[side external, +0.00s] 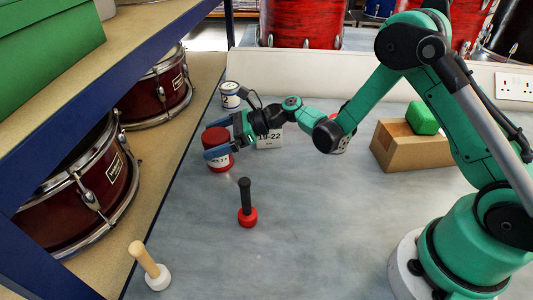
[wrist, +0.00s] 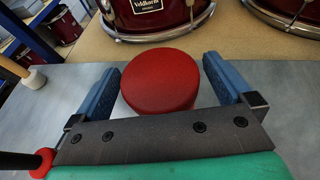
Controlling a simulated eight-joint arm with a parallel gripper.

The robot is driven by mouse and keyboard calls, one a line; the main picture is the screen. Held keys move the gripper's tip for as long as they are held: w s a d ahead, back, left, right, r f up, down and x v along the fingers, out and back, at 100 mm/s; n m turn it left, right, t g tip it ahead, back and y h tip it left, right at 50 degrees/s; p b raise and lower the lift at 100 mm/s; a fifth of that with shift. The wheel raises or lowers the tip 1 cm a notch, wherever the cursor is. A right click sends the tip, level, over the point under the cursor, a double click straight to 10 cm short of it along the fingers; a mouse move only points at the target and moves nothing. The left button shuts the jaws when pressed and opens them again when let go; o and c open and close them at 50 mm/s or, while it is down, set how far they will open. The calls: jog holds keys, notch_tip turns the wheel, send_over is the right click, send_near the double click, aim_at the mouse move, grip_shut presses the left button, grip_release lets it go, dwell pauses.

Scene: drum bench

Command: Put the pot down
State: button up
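The pot (side external: 218,162) is a short can with a red lid and a pale label, upright at the left part of the bench. My gripper (side external: 213,140) reaches it from the right, with one blue finger on the near side and one on the far side. In the wrist view the red lid of the pot (wrist: 160,82) fills the space between the fingers of my gripper (wrist: 161,68). The fingertips lie close along both its sides and appear shut on it. Its base is at or very near the bench top; a small gap beneath cannot be ruled out.
A white tin (side external: 231,95) stands behind the pot, and a white numbered block (side external: 269,138) to its right. A black-handled tool with a red base (side external: 247,205) and a wooden-handled one (side external: 149,266) stand in front.

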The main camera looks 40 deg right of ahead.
jog(key=shift+v, duration=2.55)
jog(key=shift+s+d+r, duration=0.1)
jog(key=shift+d+r, duration=0.05)
jog(key=shift+r, duration=0.05)
jog(key=s+d+r+n+h, duration=0.3)
jog(key=s+n+h, duration=0.2)
jog(key=n, duration=0.7)
jog(key=s+d+r+n+h, duration=0.3)
jog(key=s+n+h, duration=0.3)
jog(key=s+n, duration=0.4)
jog(key=r+n, duration=0.1)
jog(key=n, duration=0.1)
jog(key=shift+n+g+h, duration=0.3)
jog(key=shift+n, duration=0.1)
jog(key=shift+w, duration=0.1)
